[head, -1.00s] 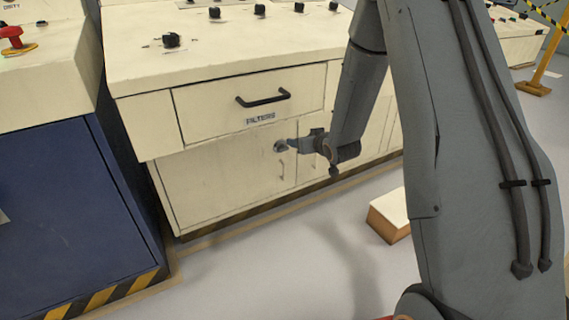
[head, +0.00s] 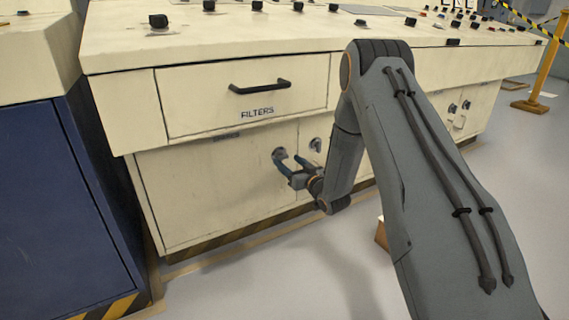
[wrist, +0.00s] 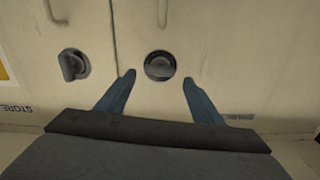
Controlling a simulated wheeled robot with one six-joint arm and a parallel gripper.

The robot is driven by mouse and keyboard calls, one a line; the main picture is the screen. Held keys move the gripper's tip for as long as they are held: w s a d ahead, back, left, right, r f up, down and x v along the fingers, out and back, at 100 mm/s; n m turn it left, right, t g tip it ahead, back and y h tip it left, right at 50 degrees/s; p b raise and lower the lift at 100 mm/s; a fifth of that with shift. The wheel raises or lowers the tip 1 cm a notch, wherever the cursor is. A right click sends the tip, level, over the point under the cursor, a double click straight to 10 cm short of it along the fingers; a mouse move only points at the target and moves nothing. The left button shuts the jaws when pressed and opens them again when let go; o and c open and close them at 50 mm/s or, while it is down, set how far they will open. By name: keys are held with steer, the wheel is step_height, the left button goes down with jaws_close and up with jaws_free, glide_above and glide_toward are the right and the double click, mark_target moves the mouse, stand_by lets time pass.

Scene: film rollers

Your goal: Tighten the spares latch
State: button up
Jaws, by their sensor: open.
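A round metal latch (head: 279,154) sits near the top right of the left cabinet door, below the FILTERS drawer. In the wrist view the latch (wrist: 160,66) appears as a dark ring with a grey knob, in front of my gripper. A label (wrist: 238,117) beside it is upside down and too blurred to read surely. My gripper (head: 290,162) is open and empty, facing the door. In the wrist view my gripper's (wrist: 158,77) two fingers stand left and right of the latch's lower edge. I cannot tell whether they touch the door.
A second latch (wrist: 74,65) with a turned knob is on the neighbouring door, by an upside-down STORE label (wrist: 16,108). The FILTERS drawer (head: 240,100) has a black bar handle (head: 260,87) above. A blue cabinet (head: 50,205) stands at left.

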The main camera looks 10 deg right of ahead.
mark_target(283, 157)
steer(key=shift+b+x, duration=0.6)
steer(key=shift+x, duration=1.1)
steer(key=c, duration=1)
steer(key=shift+c, duration=0.2)
